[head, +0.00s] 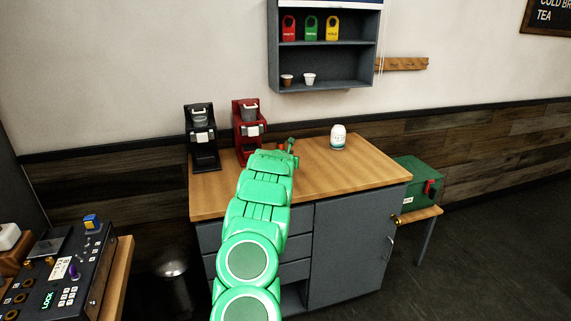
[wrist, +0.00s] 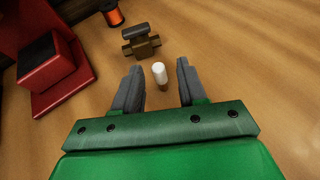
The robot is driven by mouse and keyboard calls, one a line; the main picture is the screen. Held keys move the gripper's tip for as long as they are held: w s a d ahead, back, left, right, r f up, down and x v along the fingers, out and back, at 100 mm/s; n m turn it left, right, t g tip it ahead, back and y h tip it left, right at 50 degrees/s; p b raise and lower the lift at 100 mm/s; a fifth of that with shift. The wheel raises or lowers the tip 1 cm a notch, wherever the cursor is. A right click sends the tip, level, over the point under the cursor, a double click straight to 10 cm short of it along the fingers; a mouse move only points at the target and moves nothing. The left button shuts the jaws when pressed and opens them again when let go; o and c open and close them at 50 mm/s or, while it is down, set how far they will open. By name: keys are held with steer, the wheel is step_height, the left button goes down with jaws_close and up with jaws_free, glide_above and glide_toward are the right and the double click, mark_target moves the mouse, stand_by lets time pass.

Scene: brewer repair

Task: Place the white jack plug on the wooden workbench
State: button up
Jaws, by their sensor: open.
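In the wrist view, the white jack plug (wrist: 160,73) is a small white cylinder with a darker lower end. It is on or just above the wooden workbench (wrist: 230,60), between my gripper's fingertips. My gripper (wrist: 158,72) is open, with a gap on both sides of the plug. In the head view, my green arm reaches over the workbench (head: 350,178), and my gripper (head: 291,146) is near its back. The plug is not visible in the head view.
A brown and black clamp-like part (wrist: 141,42) and an orange spool (wrist: 112,12) are just beyond the plug. A red brewer (head: 245,115) and a black brewer (head: 200,135) stand at the left. A white jar (head: 338,137) stands at the right back. The workbench's right side is clear.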

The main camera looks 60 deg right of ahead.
steer(key=shift+v, duration=1.9)
steer(key=v, duration=0.7)
steer(key=shift+a, duration=0.15)
steer(key=shift+r, duration=0.1)
